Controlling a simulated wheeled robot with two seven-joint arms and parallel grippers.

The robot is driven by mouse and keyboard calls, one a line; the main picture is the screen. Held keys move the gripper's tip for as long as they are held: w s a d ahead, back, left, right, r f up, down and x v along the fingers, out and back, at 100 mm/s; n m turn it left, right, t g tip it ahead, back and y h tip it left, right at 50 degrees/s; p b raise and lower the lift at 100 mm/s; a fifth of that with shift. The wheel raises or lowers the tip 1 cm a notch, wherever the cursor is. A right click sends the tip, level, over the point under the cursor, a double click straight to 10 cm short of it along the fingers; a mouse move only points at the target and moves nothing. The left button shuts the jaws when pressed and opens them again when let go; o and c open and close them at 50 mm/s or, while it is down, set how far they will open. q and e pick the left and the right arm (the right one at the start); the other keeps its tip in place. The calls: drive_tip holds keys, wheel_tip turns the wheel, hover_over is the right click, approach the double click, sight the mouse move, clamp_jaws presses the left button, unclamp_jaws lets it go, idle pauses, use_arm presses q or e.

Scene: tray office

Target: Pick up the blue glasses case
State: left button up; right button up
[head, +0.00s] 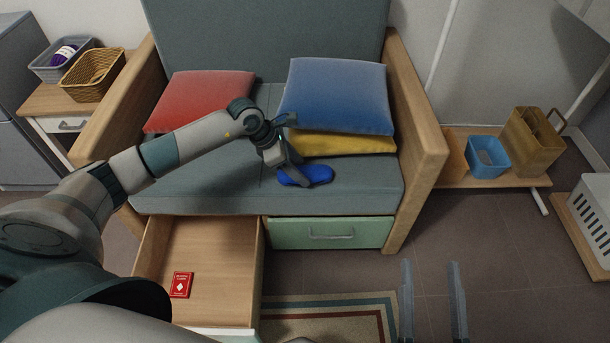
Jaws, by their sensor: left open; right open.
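The blue glasses case (318,175) lies on the sofa seat, in front of the yellow cushion. My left gripper (293,172) reaches in from the left over the seat and is open, with its fingers at the left end of the case. The fingers hide a little of that end, and I cannot tell whether they touch it. My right gripper (431,266) is open and empty at the lower right, over the floor, well away from the case.
A yellow cushion (345,144) and a blue cushion (335,92) are stacked behind the case; a red cushion (203,96) is at left. Below the seat, an open drawer (220,258) holds a red card box (181,284). A wooden armrest (418,110) stands at right.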

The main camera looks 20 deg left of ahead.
use_arm(q)
drive_tip(key=shift+x, duration=0.9)
drive_tip(key=c, duration=0.8)
